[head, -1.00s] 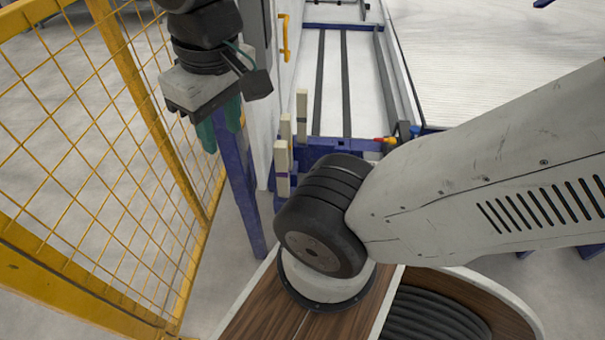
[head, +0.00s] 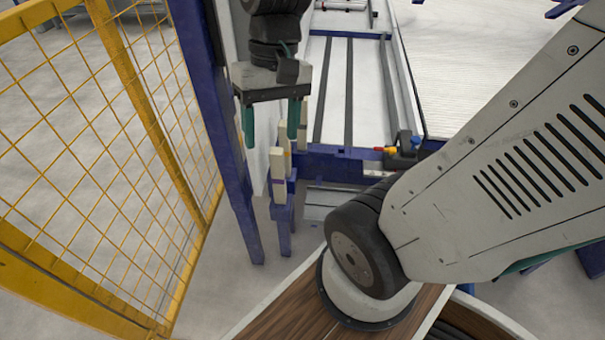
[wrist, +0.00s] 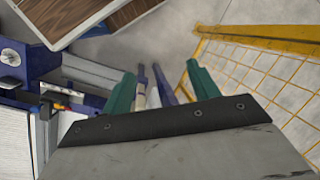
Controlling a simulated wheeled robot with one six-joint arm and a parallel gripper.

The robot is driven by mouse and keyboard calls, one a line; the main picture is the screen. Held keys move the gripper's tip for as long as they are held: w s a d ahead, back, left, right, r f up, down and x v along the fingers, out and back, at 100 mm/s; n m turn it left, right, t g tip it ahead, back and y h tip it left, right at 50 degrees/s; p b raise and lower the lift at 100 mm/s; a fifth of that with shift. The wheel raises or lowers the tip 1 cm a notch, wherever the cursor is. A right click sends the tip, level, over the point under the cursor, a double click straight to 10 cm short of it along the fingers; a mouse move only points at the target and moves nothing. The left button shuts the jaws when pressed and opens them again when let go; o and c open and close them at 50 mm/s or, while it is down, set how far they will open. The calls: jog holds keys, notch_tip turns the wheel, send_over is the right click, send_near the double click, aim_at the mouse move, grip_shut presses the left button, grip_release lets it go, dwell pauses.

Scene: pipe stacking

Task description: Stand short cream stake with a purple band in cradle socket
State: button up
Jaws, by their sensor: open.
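Cream stakes stand upright in a row at the blue frame in the head view: a front one (head: 277,172), one just behind it (head: 285,139), and one farther back (head: 304,112). I cannot clearly make out a purple band on any of them now. Blue cradle posts (head: 283,212) stand beneath the front stakes; their sockets are too small to make out. My gripper (head: 271,138) is open, its green fingers pointing down above the front stakes, holding nothing. In the wrist view, a pale stake (wrist: 141,88) shows beyond my gripper (wrist: 160,70), near the left finger.
A yellow mesh fence (head: 110,150) runs along the left. A blue upright (head: 215,120) stands close left of my gripper. A blue crossbar (head: 335,158) and a white conveyor bed (head: 337,95) lie behind and right. Bare floor shows between fence and cradle.

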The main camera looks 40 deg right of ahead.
jog(key=w+d+f+m+y, duration=0.3)
jog(key=w+f+m+y, duration=0.2)
jog(key=w+f, duration=0.3)
jog(key=m+t+y, duration=0.1)
jog(key=m+t, duration=1.1)
jog(key=m, duration=0.8)
send_near(279, 179)
jog(key=w+f, duration=0.2)
jog(key=w, duration=0.1)
jog(key=shift+a+f, duration=0.2)
jog(key=shift+a, duration=0.2)
jog(key=x, duration=0.7)
jog(key=shift+w+d+f, duration=0.1)
jog(key=shift+w+f, duration=0.25)
jog(key=shift+w, duration=0.05)
jog(key=shift+c, duration=0.3)
